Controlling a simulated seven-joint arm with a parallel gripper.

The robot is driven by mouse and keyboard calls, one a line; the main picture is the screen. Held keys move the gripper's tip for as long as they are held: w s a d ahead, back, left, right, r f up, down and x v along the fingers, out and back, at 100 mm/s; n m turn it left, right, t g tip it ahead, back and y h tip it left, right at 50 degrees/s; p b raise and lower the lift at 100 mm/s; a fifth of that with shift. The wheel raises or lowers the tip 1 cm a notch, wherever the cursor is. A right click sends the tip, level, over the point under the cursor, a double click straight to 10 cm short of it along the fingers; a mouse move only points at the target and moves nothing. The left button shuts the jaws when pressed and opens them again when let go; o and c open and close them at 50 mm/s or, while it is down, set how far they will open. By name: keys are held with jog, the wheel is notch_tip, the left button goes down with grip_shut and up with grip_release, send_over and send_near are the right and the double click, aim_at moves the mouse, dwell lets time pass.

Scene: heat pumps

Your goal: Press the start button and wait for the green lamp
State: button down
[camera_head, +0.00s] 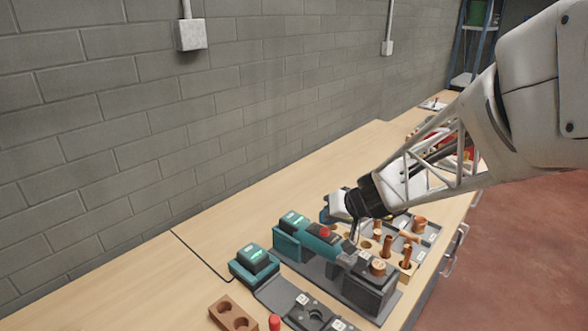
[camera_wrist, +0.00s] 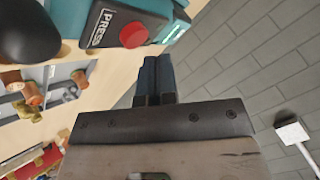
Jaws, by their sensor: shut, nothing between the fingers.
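The teal press (camera_head: 315,243) stands on the bench, with a round red button (camera_head: 325,231) on top and a green-lit panel (camera_head: 293,217) at its left end. In the wrist view, the red button (camera_wrist: 133,35) sits beside a white PRESS label (camera_wrist: 103,28), with a green strip just right of it. No button marked as start can be read. My gripper (camera_wrist: 156,62) is shut and empty, its dark fingertips close to the press and the red button. I cannot tell whether they touch it. In the head view, my gripper (camera_head: 353,236) is just right of the red button.
A smaller teal box (camera_head: 255,260) with a green display stands left of the press. A wooden block (camera_head: 232,314) with holes lies in front of it. Copper fittings stand in a grey tray (camera_head: 432,232) and wooden rack on the right. The grey wall runs behind; the left bench is clear.

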aim_at(327, 229)
jog(key=shift+f, duration=0.85)
dwell(1.3)
jog(key=shift+r, duration=0.85)
jog(key=shift+r, duration=0.1)
jog(key=shift+r, duration=2.4)
